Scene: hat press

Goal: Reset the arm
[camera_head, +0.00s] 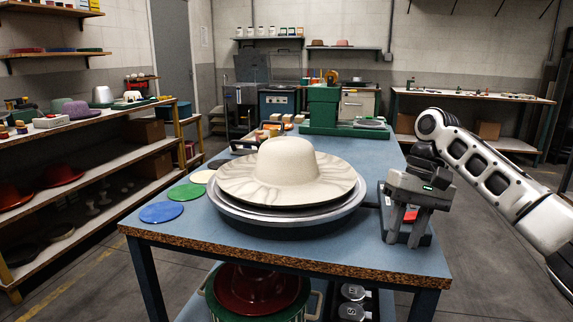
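My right arm (490,180) comes in from the right edge and bends down at its wrist. My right gripper (404,238) points down over the right front part of the blue table. Its two fingers are apart, and a dark item with a red patch (410,215) shows between and behind them. I see nothing clamped in the fingers; whether they touch the dark item is not clear. My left arm and gripper are not in view. A cream wide-brimmed hat (287,165) sits on a round metal pan (240,215) left of the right gripper.
The blue table (300,253) holds blue (161,212), green and cream discs at its left. A green machine (325,108) stands at its far end. Shelves with hats (75,110) line the left. A red hat (257,285) lies below the table. Floor is open at right.

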